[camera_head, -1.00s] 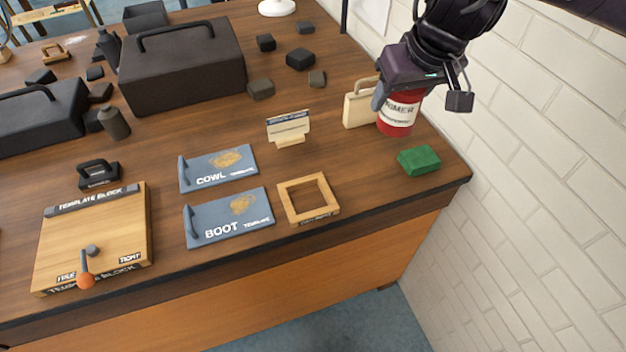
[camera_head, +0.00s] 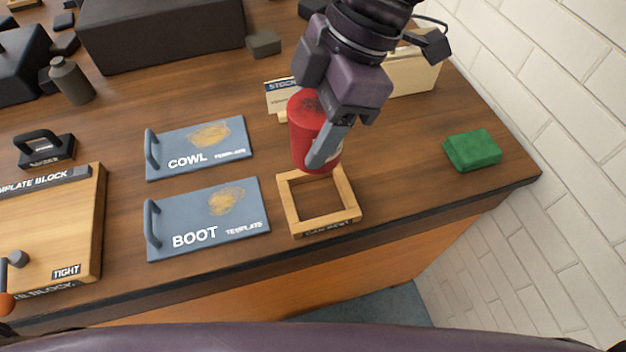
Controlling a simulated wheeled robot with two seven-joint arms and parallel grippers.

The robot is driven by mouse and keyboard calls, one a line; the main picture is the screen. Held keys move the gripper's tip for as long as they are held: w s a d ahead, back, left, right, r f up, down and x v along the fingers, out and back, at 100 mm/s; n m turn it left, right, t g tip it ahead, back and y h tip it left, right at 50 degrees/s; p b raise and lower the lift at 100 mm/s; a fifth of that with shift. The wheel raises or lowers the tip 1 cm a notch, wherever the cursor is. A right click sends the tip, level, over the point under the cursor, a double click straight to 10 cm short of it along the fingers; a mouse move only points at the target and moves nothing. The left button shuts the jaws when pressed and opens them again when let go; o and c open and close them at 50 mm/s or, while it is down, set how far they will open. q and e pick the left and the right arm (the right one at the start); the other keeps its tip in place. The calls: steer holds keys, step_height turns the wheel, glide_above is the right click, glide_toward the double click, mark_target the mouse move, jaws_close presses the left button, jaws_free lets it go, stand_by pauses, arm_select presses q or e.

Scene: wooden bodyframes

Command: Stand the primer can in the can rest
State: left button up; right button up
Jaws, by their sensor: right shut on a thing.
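The red primer can (camera_head: 303,128) is held upright in my right gripper (camera_head: 322,135), which is shut on it. Its label is mostly hidden by the gripper finger. The can rest (camera_head: 350,205) is a square wooden frame near the table's front edge. In this view the can overlaps the back edge of the rest, and its bottom looks to be above or just behind the opening; I cannot tell the exact height. The rest's opening is empty. My left gripper does not show.
The cowl template (camera_head: 175,168) and boot template (camera_head: 190,245) lie left of the rest. A stock card stand (camera_head: 280,97) is just behind the can. A green block (camera_head: 472,150) lies to the right, near the brick wall (camera_head: 580,130). The template block (camera_head: 90,230) is at the far left.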

step_height(320, 180, down, 12)
steer(key=shift+f, duration=0.1)
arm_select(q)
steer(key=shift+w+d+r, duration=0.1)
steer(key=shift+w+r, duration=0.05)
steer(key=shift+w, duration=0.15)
arm_select(e)
steer(key=shift+w+f, duration=0.1)
steer(key=o, duration=1.2)
steer(key=shift+f, duration=0.1)
steer(key=v, duration=1.2)
